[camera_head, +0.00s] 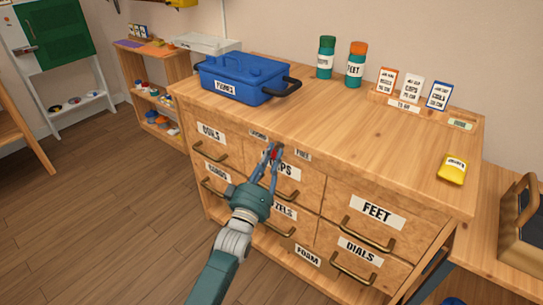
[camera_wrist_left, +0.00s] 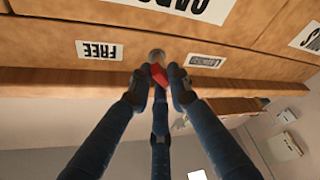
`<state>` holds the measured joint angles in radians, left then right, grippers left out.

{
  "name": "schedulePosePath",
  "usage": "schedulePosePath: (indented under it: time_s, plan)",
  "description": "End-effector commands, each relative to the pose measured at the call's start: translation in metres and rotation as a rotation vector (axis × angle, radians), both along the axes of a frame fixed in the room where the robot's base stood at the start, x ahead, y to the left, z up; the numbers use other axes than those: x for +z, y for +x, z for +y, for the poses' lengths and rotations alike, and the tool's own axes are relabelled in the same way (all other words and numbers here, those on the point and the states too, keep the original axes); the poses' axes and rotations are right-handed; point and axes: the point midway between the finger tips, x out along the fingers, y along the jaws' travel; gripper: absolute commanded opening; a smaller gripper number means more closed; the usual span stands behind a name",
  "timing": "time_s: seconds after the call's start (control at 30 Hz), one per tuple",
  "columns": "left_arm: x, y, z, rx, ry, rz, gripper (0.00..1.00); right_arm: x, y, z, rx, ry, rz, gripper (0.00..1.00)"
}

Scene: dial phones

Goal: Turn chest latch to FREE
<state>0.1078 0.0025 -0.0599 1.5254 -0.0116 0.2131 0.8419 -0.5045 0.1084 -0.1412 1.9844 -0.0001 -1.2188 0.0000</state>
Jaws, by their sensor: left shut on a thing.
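The chest latch is a small red handle (camera_head: 274,153) on the front of the wooden chest, just below its top edge. It sits between a label at its left, too small to read in the head view (camera_head: 258,135), and the FREE label (camera_head: 302,155) at its right. In the left wrist view, upside down, the red handle (camera_wrist_left: 158,74) reaches from a grey round pivot (camera_wrist_left: 156,55) toward the chest's top edge, roughly midway between the FREE label (camera_wrist_left: 99,49) and the LOCKED label (camera_wrist_left: 206,61). My left gripper (camera_head: 272,158) is shut on the red handle. My right gripper is out of view.
Drawers with brass handles, such as FEET (camera_head: 370,212), lie around and below the latch. A blue toolbox (camera_head: 245,80), two jars, several cards and a yellow item (camera_head: 452,168) stand on the chest top. Open floor (camera_head: 90,210) lies to the left.

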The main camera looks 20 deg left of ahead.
Motion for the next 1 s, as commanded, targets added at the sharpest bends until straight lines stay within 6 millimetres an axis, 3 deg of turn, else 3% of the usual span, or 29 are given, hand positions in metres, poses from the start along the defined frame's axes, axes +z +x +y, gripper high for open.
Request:
schedulePosePath:
  time_s: [0.2,1.0]
  plan:
    - [-0.002,0.000,0.000,-0.002,0.056,-0.021,0.00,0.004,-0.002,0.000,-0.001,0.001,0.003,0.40]
    - [-0.007,0.001,0.002,-0.003,0.711,-0.258,0.00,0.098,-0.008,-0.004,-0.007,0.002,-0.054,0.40]
